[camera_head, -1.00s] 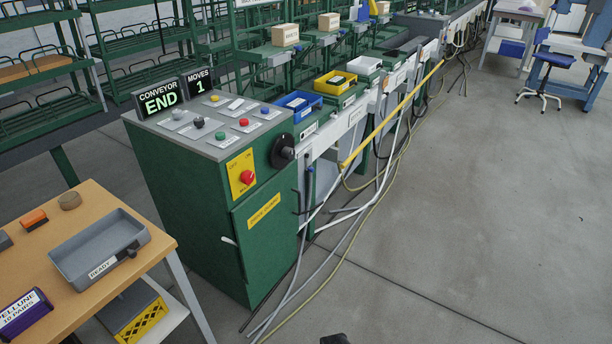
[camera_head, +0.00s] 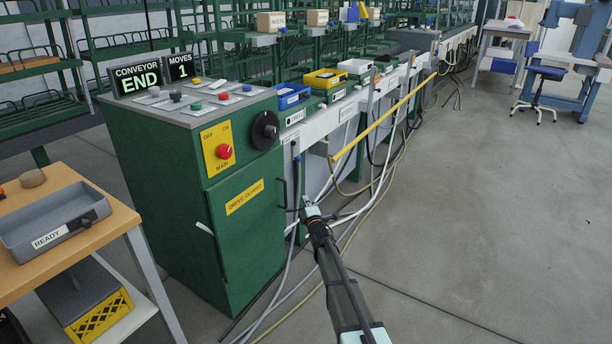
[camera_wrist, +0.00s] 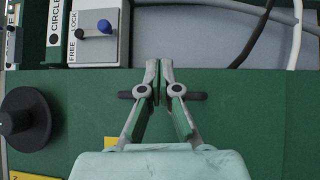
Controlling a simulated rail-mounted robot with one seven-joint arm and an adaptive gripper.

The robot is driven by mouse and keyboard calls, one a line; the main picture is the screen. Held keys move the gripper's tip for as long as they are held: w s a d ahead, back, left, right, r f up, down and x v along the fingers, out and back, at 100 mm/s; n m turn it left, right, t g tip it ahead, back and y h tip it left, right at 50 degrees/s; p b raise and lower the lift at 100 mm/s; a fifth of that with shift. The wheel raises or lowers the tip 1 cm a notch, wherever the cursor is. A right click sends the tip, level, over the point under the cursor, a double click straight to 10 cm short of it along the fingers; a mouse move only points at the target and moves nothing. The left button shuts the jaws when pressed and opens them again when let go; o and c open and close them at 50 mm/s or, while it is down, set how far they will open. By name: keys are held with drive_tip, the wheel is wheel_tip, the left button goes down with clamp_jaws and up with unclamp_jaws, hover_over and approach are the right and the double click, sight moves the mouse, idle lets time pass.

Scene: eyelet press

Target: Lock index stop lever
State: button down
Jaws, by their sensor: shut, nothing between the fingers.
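In the wrist view, a pale box at the upper left carries a label with the words FREE and LOCK (camera_wrist: 73,38). On it are a blue knob (camera_wrist: 104,27) and a small dark knob beside it. I take this to be the index stop lever; whether it is set to FREE or LOCK I cannot tell. My gripper (camera_wrist: 160,80) is shut and empty, right of and below the box in the picture, apart from the knob. In the head view my gripper (camera_head: 306,204) is just right of the green cabinet (camera_head: 160,195), in front of the conveyor. The lever is not clear there.
Grey and yellow hoses (camera_head: 350,225) hang and lie close around my gripper. A yellow rail (camera_head: 385,118) runs along the conveyor front. The cabinet has a black dial (camera_head: 265,130) and a red main switch (camera_head: 225,152). Open floor lies to the right.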

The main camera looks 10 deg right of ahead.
wheel_tip(320, 180, up, 5)
drive_tip(key=a+n+t+y, duration=0.2)
drive_tip(key=n, duration=0.3)
drive_tip(key=b, duration=0.1)
approach(295, 159)
drive_tip(key=w+a+f, duration=0.1)
drive_tip(key=w+a, duration=0.1)
drive_tip(key=a, duration=0.1)
drive_tip(key=shift+w+d+r+b, duration=0.2)
drive_tip(key=shift+w+d+r, duration=0.35)
drive_tip(key=shift+w, duration=0.2)
drive_tip(key=shift+w+d+r+b, duration=0.2)
drive_tip(key=shift+w+d+r, duration=0.25)
drive_tip(key=shift+w+d, duration=0.25)
drive_tip(key=shift+w+a+n, duration=0.1)
drive_tip(key=shift+a+n, duration=0.05)
drive_tip(key=shift+n, duration=0.15)
